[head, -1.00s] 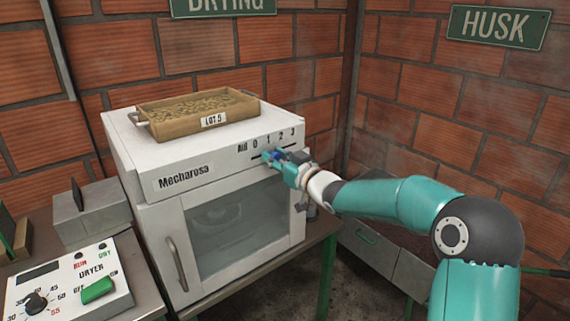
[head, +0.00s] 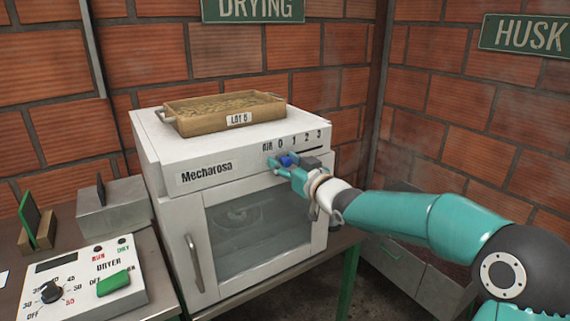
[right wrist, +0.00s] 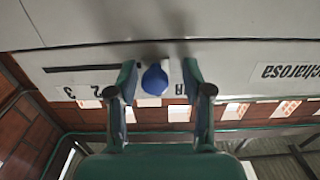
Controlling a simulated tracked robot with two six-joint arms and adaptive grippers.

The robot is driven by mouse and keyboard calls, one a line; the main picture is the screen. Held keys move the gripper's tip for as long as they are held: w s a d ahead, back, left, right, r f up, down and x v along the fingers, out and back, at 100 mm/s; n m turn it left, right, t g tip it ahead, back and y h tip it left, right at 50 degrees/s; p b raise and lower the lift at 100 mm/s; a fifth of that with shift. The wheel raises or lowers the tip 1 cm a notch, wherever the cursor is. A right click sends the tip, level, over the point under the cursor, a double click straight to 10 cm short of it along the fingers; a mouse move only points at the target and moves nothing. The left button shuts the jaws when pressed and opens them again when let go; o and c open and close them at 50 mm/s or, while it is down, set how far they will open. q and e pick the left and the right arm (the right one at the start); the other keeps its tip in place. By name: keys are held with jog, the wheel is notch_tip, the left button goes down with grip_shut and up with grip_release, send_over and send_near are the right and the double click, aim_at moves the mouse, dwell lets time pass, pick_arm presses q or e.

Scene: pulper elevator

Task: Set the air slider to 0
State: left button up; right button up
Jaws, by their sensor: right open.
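The white dryer (head: 180,205) marked Mecharosa has an air scale from 0 to 3 along its upper front. The blue slider knob (head: 289,160) is near the 0 end of the scale, partly covered by my right gripper (head: 285,164). In the right wrist view the blue knob (right wrist: 154,80) lies between the two open teal fingers (right wrist: 158,73), closer to the left one. The dark slot (right wrist: 85,68) runs left from it towards 2 and 3. The knob hides the 0 mark, so its exact setting cannot be read. My left gripper is out of view.
Brick walls close off the back and right.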

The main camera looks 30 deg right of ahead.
jog(key=s+d, duration=0.1)
jog(key=s, duration=1.1)
jog(key=shift+f, duration=0.1)
